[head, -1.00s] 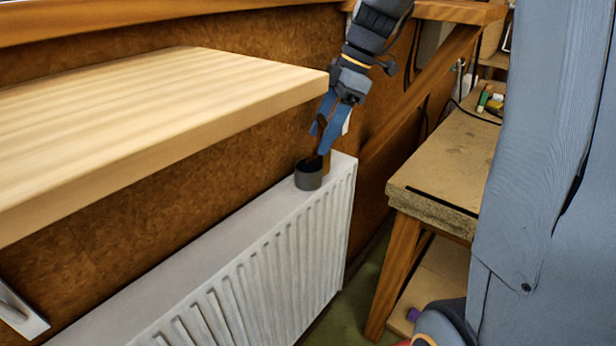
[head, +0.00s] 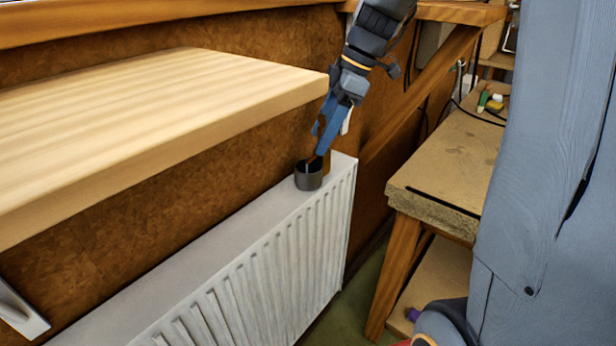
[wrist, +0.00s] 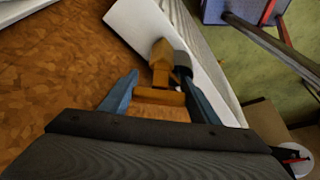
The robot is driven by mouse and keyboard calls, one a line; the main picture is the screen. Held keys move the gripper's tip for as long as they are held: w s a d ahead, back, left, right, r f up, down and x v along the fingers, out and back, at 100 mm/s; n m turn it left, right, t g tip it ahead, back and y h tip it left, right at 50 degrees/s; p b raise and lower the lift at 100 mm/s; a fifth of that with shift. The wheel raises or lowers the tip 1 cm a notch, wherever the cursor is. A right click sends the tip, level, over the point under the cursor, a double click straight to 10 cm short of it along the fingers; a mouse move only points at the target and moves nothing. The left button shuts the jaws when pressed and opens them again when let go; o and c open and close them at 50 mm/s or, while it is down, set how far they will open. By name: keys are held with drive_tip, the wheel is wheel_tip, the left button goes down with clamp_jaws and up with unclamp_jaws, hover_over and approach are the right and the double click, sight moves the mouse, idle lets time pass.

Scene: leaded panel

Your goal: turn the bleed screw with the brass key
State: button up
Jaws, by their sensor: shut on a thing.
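My gripper (head: 321,150) points down at the far end of the white radiator (head: 230,240). In the wrist view its two blue fingers (wrist: 163,98) are shut on the crossbar of the brass key (wrist: 160,97). The key's stem runs away from the fingers to a thicker brass-brown part (wrist: 162,50) beside a dark grey cup (wrist: 182,66). I cannot tell whether that part belongs to the key. In the head view the cup (head: 308,176) stands on the radiator's top, with a brass-brown piece just behind it. I cannot make out the bleed screw.
A thick pale wooden shelf (head: 170,110) overhangs the radiator at left, close to my arm. A brown cork-like wall (head: 200,175) is behind. A workbench (head: 440,160) stands at right, and a large blue-grey shape (head: 540,180) fills the right edge.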

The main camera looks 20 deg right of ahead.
drive_tip(key=shift+m, duration=0.5)
drive_tip(key=shift+m+t, duration=0.6)
drive_tip(key=shift+m, duration=0.5)
drive_tip(key=shift+h+p, duration=0.3)
drive_tip(key=shift+m+t, duration=0.4)
drive_tip(key=shift+m, duration=0.7)
drive_tip(key=shift+p, duration=0.3)
drive_tip(key=shift+m+h+p, duration=0.4)
drive_tip(key=shift+m+p, duration=0.1)
drive_tip(key=shift+m, duration=0.6)
drive_tip(key=shift+t, duration=0.3)
